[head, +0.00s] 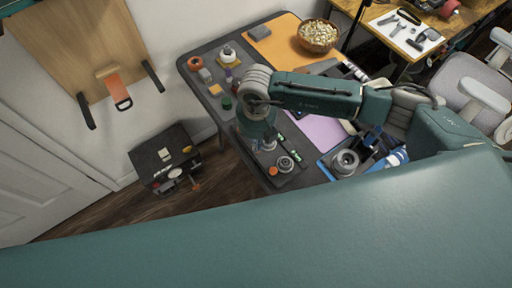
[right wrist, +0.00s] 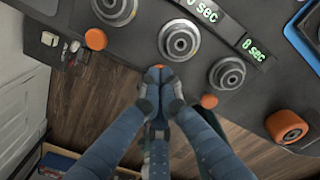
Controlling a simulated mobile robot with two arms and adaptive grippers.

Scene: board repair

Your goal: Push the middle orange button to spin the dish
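A dark panel on the near table edge holds three grey round dishes, each with an orange button. In the right wrist view the left button (right wrist: 96,39) and right button (right wrist: 209,101) are clear. The middle button (right wrist: 160,67) is a sliver of orange, mostly hidden behind the fingertips of my right gripper (right wrist: 157,76). These fingertips are together and empty, at or just over that button; contact cannot be told. The middle dish (right wrist: 179,41) lies just beyond it, between the left dish (right wrist: 114,9) and right dish (right wrist: 227,73). My left gripper is out of view.
Small displays (right wrist: 254,50) with green digits stand behind the dishes. An orange wheel-like part (right wrist: 287,127) is at the right. The table (head: 310,179) also bears an orange mat (head: 277,50) and a bowl (head: 318,35). Wood floor lies below the table edge.

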